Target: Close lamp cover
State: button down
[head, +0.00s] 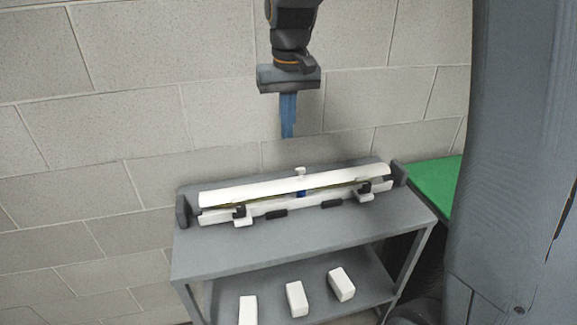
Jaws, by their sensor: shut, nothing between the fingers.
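The lamp (280,209) lies lengthwise on the top of a grey cart, between two dark end brackets. Its long white cover (295,184) sits above the white base, with a thin dark gap showing between them along the front. Whether the cover is latched cannot be told. Two white clips with dark parts, a left clip (241,215) and a right clip (364,190), are at the front edge. A small white knob (301,172) stands behind the cover's middle. My gripper (288,136) points down with its blue fingers together, empty, above and behind the lamp, apart from it.
The grey cart (215,258) has a lower shelf with three white blocks (296,299). A block wall (140,130) stands close behind. A green surface (437,184) is at the right. The cart top's front strip is clear.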

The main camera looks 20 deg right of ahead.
jog(key=p, duration=0.3)
send_over(288, 180)
notch_tip(288, 180, down, 10)
jog(key=shift+s+f, duration=0.1)
jog(key=shift+s, duration=0.05)
jog(key=shift+s+a+f, duration=0.1)
jog(key=shift+s+f, duration=0.1)
jog(key=shift+f, duration=0.4)
